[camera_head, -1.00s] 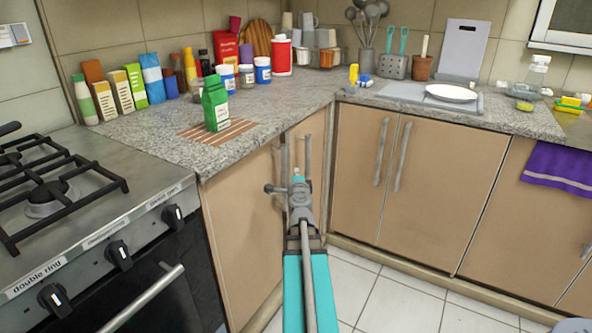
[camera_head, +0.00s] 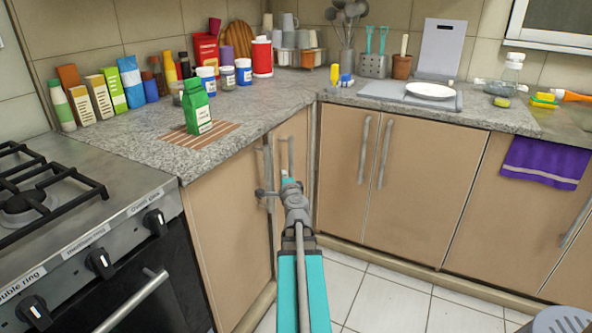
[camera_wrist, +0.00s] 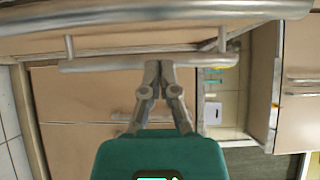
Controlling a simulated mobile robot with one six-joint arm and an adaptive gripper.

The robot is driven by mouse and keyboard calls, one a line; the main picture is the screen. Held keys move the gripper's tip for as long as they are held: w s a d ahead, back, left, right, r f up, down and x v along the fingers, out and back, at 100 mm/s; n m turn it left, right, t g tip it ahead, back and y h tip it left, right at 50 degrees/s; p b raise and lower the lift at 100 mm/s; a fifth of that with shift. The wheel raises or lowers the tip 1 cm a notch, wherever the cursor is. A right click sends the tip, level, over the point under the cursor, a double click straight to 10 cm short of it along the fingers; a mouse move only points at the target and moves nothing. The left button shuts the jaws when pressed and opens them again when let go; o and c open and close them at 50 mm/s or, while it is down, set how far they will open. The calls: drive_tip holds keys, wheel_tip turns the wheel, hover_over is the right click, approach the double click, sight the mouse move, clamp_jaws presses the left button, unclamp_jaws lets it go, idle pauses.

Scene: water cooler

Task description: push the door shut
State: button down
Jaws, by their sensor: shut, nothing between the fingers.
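Two light brown cupboard doors meet near the counter corner: a left door (camera_head: 225,225) and a narrower right door (camera_head: 297,135), each with a grey vertical handle. I cannot tell which is ajar, or by how much. My gripper (camera_head: 288,183) is in front of these doors at handle height and hides part of them. In the wrist view my gripper (camera_wrist: 159,66) has its fingers together and empty, with the tips close to a grey bar handle (camera_wrist: 120,62) on a light brown panel. Whether they touch is unclear.
The stove (camera_head: 90,245) stands at the left with its oven handle sticking out. The counter (camera_head: 150,148) above holds a green carton (camera_head: 196,106) and several jars. More closed cupboard doors (camera_head: 425,190) line the right. White floor tiles (camera_head: 385,300) are clear.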

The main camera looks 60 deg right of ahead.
drive_tip(key=s+d+n+t+y, duration=0.4)
drive_tip(key=s+d+n+y, duration=0.5)
drive_tip(key=s+y, duration=0.3)
drive_tip(key=shift+s+d+f+t+y+b, duration=0.15)
drive_tip(key=shift+s+f+t+y+b, duration=0.25)
drive_tip(key=shift+s, duration=0.65)
drive_tip(key=shift+w, duration=0.15)
drive_tip(key=w, duration=1.3)
drive_tip(key=shift+w+a, duration=0.25)
drive_tip(key=shift+w, duration=0.1)
